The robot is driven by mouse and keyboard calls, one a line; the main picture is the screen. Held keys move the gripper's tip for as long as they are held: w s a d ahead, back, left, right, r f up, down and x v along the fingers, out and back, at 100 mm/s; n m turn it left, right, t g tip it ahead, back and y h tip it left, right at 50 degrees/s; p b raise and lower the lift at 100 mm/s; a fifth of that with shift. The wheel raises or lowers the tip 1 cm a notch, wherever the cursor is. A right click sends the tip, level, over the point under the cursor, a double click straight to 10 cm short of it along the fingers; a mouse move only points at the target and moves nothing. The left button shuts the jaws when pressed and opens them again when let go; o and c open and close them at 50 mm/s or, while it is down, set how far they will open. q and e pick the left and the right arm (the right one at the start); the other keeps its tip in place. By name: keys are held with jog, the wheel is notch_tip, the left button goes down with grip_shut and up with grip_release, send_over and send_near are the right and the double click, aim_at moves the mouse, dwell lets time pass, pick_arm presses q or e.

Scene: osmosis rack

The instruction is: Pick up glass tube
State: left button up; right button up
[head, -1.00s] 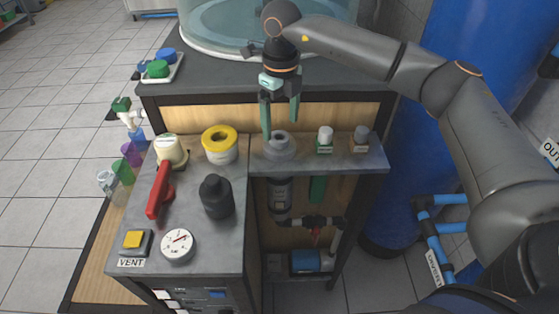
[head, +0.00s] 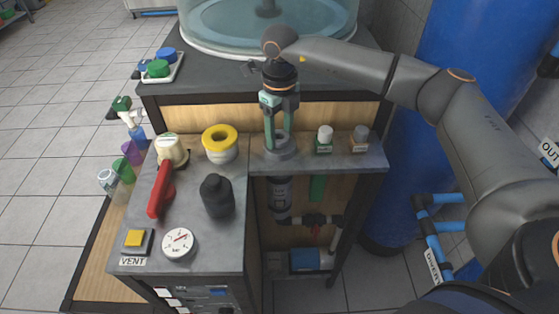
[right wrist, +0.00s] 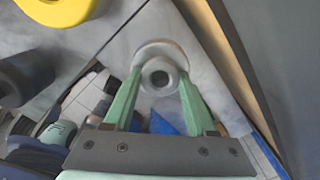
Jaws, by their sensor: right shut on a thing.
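The tube's grey round top (head: 280,152) stands up through the small shelf (head: 349,160). A dark, labelled cylinder (head: 279,194) hangs directly below it under the shelf; I take it to be the tube's lower body. My right gripper (head: 280,143) points straight down with its green fingers shut on the tube's top, one finger on each side. The tube looks upright and seated in the shelf. My left gripper is not in view.
To the right on the shelf stand a white-capped vial (head: 324,139) and a brown-capped one (head: 360,138). A yellow-topped roll (head: 220,141), dark bottle (head: 216,196), red-handled valve (head: 160,190) and gauge (head: 178,244) are to the left. A wooden panel (head: 222,117) rises behind.

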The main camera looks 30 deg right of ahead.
jog(key=shift+c, duration=1)
jog(key=shift+r, duration=0.1)
pick_arm(q)
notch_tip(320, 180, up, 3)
jog(key=p, duration=0.3)
pick_arm(e)
notch_tip(320, 180, up, 28)
